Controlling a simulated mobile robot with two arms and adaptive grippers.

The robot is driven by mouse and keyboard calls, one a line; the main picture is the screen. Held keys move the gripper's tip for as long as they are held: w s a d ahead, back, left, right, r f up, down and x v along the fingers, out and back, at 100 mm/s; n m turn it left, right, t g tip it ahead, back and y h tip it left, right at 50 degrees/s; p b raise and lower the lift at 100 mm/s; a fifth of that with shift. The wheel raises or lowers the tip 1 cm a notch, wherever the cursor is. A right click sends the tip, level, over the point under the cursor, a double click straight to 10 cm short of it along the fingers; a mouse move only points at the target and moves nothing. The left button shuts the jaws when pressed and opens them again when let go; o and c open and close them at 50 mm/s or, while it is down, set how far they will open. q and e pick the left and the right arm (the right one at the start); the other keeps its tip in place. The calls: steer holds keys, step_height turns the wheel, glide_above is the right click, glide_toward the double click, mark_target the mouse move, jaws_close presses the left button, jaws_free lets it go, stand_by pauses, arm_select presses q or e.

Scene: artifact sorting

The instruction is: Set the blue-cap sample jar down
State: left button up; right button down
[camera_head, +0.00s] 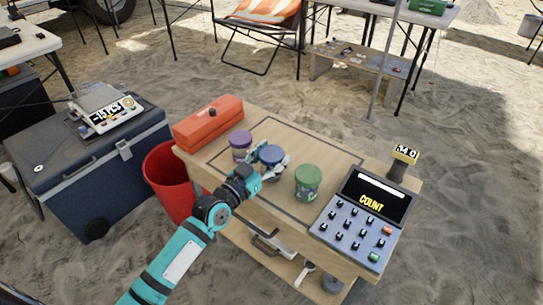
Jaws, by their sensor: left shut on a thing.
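The blue-cap sample jar (271,155) is at the middle of the wooden table (330,157). My left gripper (268,164) is shut on it from the front left, and its fingers hide much of the jar's body. I cannot tell whether the jar's base touches the tabletop. A purple-cap jar (240,145) stands just to its left and a green-cap jar (307,182) stands to its right, both upright. My right gripper is not in view.
An orange-red box (208,122) lies at the table's left back. A red bin (165,178) and a blue cooler with a scale (105,113) are left. The tabletop behind the jars is clear.

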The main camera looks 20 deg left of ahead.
arm_select(q)
steer(key=shift+s+d+f, duration=0.15)
steer(key=shift+s+f, duration=0.05)
steer(key=shift+f, duration=0.7)
steer(key=o, duration=1.3)
steer(key=shift+c, duration=0.2)
steer(key=shift+s+a+f, duration=0.2)
steer(key=shift+s+a, duration=0.05)
steer(key=shift+s, duration=0.2)
steer(key=r+v, duration=0.2)
steer(key=v, duration=0.8)
steer(key=shift+s+a, duration=0.25)
steer(key=shift+s, duration=0.1)
